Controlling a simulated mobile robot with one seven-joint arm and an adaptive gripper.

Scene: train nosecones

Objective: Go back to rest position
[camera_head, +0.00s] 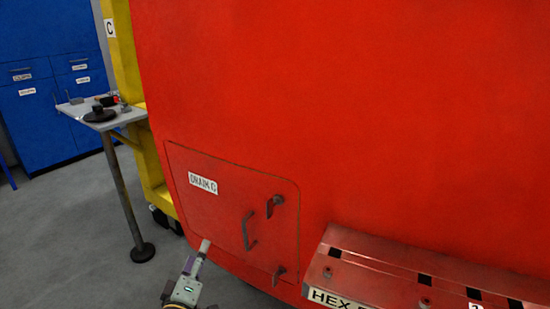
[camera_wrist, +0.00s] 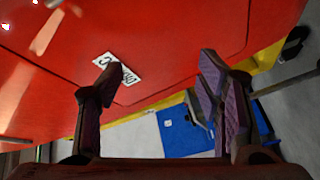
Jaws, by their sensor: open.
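My gripper (camera_wrist: 155,95) is open and empty in the wrist view, its two purple-padded fingers spread apart. In the head view my arm's end shows at the bottom, with a gripper part near the lower left of the red hatch (camera_head: 230,215). The hatch carries a "DRAIN C" label (camera_head: 203,183), a grey handle (camera_head: 249,230) and two latches, the upper one (camera_head: 273,205) and the lower one (camera_head: 279,273). The hatch looks closed.
A red box with a "HEX" label (camera_head: 338,299) stands at the lower right. A small grey table (camera_head: 128,116) with dark parts on it stands at the left by a yellow post (camera_head: 125,60). Blue cabinets (camera_head: 45,125) are behind. Grey floor is open at the lower left.

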